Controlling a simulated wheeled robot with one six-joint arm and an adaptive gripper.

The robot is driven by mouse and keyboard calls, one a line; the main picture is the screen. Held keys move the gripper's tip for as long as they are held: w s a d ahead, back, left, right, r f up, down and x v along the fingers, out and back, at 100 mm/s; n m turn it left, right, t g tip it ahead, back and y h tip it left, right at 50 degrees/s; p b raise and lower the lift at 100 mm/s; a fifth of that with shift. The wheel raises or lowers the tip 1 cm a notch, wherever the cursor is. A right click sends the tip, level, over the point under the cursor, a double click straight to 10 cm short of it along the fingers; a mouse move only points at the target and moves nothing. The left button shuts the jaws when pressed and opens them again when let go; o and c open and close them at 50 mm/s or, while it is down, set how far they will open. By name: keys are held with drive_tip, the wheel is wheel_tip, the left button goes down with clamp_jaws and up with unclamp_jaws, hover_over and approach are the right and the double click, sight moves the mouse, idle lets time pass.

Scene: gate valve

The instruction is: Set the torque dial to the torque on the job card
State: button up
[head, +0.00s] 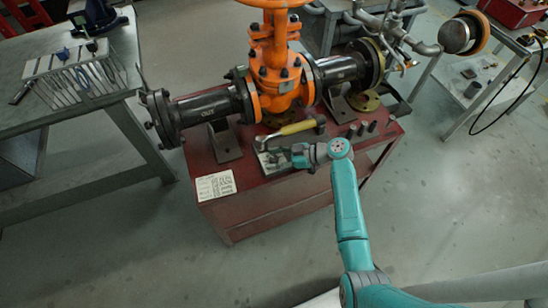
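A white job card (215,186) with dark print lies at the front left corner of the red bench; its print is too small to read. A tool with a yellow handle (297,128) lies on the bench in front of the valve. My gripper (270,155) is at the end of the teal arm, low over a grey plate (276,167) at the bench's front edge, to the right of the card. I cannot make out the torque dial; it may be hidden by my gripper. Whether the fingers are open, shut or touching anything is too small to tell.
An orange gate valve (278,72) with dark flanged pipes stands across the red bench (262,208). Several small dark cylinders (362,129) stand right of the plate. A grey table with tools (75,75) is at left, another table (465,90) at right. The floor in front is clear.

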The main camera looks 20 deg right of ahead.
drive_tip(key=v, duration=1.2)
drive_tip(key=shift+s, duration=0.1)
